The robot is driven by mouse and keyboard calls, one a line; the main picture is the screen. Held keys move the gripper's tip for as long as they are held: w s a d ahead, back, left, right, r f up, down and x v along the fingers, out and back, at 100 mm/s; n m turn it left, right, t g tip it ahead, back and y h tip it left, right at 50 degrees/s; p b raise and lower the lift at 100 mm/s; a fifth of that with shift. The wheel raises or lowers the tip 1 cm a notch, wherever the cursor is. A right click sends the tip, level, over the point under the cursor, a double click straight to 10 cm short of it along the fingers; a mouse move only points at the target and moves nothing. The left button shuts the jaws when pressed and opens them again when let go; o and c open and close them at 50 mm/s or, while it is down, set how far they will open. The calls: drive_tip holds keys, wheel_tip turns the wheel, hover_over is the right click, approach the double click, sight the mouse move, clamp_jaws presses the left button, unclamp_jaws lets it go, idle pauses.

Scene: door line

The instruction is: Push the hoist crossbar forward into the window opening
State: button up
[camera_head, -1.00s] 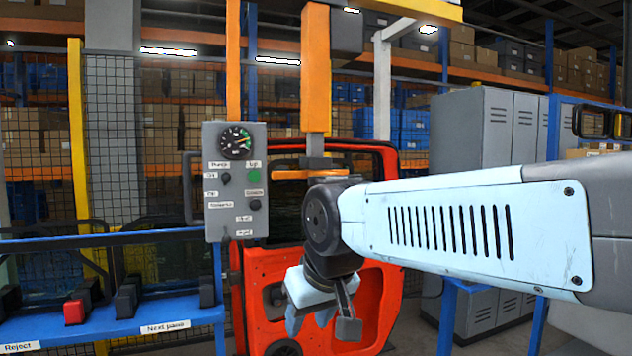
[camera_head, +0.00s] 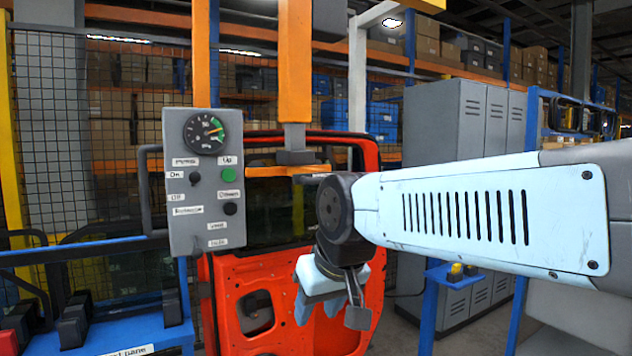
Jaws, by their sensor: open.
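The orange hoist crossbar (camera_head: 268,171) hangs level under the hoist's orange column (camera_head: 295,60), in front of the upper part of the red door (camera_head: 368,150). Its right end is partly hidden by my arm. The door's dark window opening (camera_head: 270,215) shows below the crossbar. The grey hoist control box (camera_head: 205,182) with gauge, knobs and green button hangs left of the column. My gripper (camera_head: 335,312) points down in front of the door's lower panel, below and right of the crossbar, open, with nothing seen between its fingers.
A blue rack with dark pads (camera_head: 75,325) stands at the lower left. Grey lockers (camera_head: 455,130) stand behind at the right. A blue stand with yellow items (camera_head: 455,270) is right of the door. Mesh fencing is behind.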

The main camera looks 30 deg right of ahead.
drive_tip(key=w+d+r+m+t+y, duration=0.2)
drive_tip(key=w+r+m+y, duration=0.2)
drive_tip(key=w+r, duration=0.3)
drive_tip(key=m+t+h, duration=0.4)
drive_tip(key=m+t, duration=0.4)
drive_tip(key=m, duration=0.5)
approach(335, 180)
drive_tip(key=w, duration=0.3)
drive_tip(key=w+f, duration=0.1)
drive_tip(key=w, duration=0.3)
drive_tip(key=w+f, duration=0.1)
drive_tip(key=w, duration=0.3)
drive_tip(key=shift+c, duration=0.3)
clamp_jaws()
